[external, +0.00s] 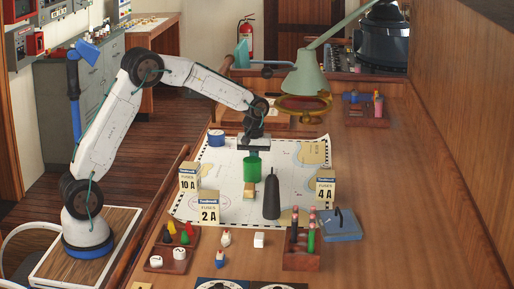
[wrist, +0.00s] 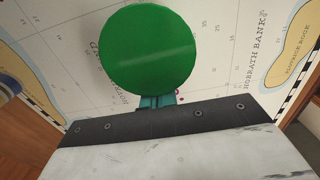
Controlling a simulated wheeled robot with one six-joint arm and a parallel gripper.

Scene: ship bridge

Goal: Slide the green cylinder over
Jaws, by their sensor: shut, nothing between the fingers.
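The green cylinder (external: 252,167) stands upright on the chart (external: 215,197) on the desk. In the wrist view the green cylinder's round top (wrist: 149,50) fills the upper middle. My gripper (external: 252,149) is shut and empty, pointing down right at the cylinder. In the wrist view the teal fingertips of my gripper (wrist: 156,102) are together at the near edge of the green disc, partly hidden by it. I cannot tell whether they touch the cylinder.
A dark bottle-like object (external: 271,195) and a small wooden block (external: 249,191) stand in front of the cylinder. Fuse boxes (external: 209,209) stand on the chart's edges. A blue round container (external: 216,138) is behind left. A green lamp (external: 304,75) overhangs the back right.

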